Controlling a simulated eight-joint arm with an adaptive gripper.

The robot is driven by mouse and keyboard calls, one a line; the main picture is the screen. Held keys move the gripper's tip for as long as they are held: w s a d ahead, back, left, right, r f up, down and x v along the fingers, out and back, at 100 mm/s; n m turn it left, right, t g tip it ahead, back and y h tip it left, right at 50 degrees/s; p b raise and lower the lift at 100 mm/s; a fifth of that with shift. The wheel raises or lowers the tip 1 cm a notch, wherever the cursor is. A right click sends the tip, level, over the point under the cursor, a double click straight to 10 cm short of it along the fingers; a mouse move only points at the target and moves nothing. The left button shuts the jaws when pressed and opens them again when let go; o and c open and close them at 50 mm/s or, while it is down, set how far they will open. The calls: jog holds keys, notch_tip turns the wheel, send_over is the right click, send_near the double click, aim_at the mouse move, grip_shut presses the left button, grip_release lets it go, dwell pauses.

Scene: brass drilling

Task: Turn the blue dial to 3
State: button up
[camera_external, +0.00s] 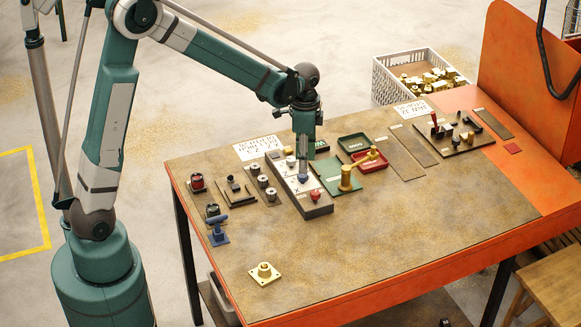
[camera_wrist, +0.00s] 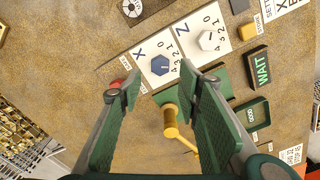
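The blue dial (camera_wrist: 160,65) is a faceted knob on the white plate under the letter X, with a number scale from 0 to 4 beside it. I cannot tell which number it points to. My gripper (camera_wrist: 163,75) is open and empty, pointing down. In the wrist view the dial shows between the fingertips; I cannot tell how far below them it lies. In the external view my gripper (camera_external: 304,163) is directly above the panel (camera_external: 318,211), and the blue dial (camera_external: 303,178) is just under it.
A white dial (camera_wrist: 212,40) under the letter Z sits beside the blue one. A red knob (camera_external: 315,195) is at the panel's near end. A brass part (camera_external: 346,178) stands on a green plate to the right. The front of the table is mostly clear, with a flanged brass part (camera_external: 264,272).

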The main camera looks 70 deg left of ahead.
aim_at(303, 176)
notch_tip(303, 176, up, 7)
dwell(0.4)
dwell(0.5)
jog(key=s+d+r+n+t, duration=0.1)
jog(key=s+d+r+t, duration=0.1)
jog(key=s+d+r, duration=0.4)
jog(key=s+d+r+n+t, duration=0.1)
jog(key=s+d+r+n, duration=0.15)
jog(key=s, duration=0.55)
jog(key=s+d+n+t, duration=0.1)
jog(key=s+d+t, duration=0.1)
jog(key=s, duration=0.5)
jog(key=s+d+n+t, duration=0.1)
jog(key=s+d+t, duration=0.1)
jog(key=s, duration=0.5)
jog(key=shift+s+d+r, duration=0.3)
jog(key=shift+d, duration=0.1)
jog(key=shift+n, duration=0.25)
dwell(1.3)
